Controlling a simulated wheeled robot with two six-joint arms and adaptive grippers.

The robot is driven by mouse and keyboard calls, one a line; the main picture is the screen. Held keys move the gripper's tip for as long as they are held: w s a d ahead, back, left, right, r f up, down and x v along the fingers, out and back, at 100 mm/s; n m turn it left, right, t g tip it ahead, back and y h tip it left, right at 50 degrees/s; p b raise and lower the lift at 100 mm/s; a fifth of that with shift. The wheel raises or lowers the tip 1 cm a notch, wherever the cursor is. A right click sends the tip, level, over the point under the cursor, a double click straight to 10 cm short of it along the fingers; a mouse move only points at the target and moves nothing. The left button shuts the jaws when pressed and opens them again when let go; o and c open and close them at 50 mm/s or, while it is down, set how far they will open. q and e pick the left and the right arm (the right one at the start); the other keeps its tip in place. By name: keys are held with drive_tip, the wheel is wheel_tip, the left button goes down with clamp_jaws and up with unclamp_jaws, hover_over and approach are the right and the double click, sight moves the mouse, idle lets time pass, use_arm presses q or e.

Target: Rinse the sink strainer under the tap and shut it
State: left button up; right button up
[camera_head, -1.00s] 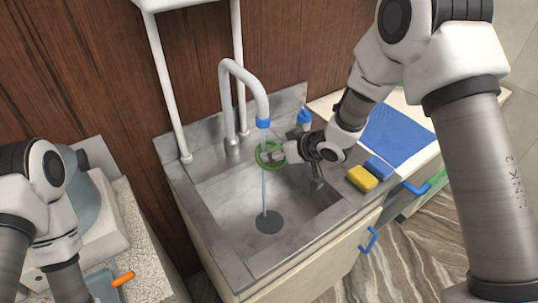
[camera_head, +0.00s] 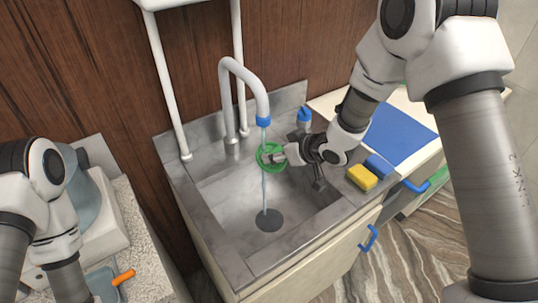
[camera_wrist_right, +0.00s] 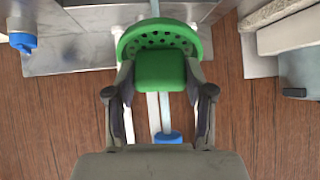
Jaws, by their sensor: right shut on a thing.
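The green sink strainer (camera_head: 268,163), a round dish with holes, is held above the sink basin by my right gripper (camera_head: 279,157). In the right wrist view the strainer (camera_wrist_right: 158,38) is tilted, and my gripper (camera_wrist_right: 160,78) is shut on its green block-shaped grip. The white tap (camera_head: 239,68) has a blue spout tip (camera_head: 264,122); the tip also shows in the wrist view (camera_wrist_right: 168,137). A thin water stream (camera_head: 264,188) runs down past or through the strainer to the dark drain (camera_head: 269,220). A blue tap knob (camera_head: 304,114) stands at the sink's back right. My left gripper is out of view.
A yellow sponge (camera_head: 361,177) and a blue sponge (camera_head: 379,166) lie on the sink's right rim. A blue mat (camera_head: 400,132) covers part of the right counter. An orange-handled tool (camera_head: 123,277) lies at lower left. White vertical posts (camera_head: 168,90) stand behind the sink.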

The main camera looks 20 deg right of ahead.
drive_tip(key=s+d, duration=0.4)
drive_tip(key=s, duration=0.1)
drive_tip(key=shift+s+d+b, duration=0.15)
drive_tip(key=shift+s+b, duration=0.25)
drive_tip(key=shift+b, duration=0.05)
idle(1.0)
drive_tip(key=p+v, duration=0.3)
drive_tip(key=v, duration=0.3)
drive_tip(key=shift+d, duration=0.15)
idle(0.4)
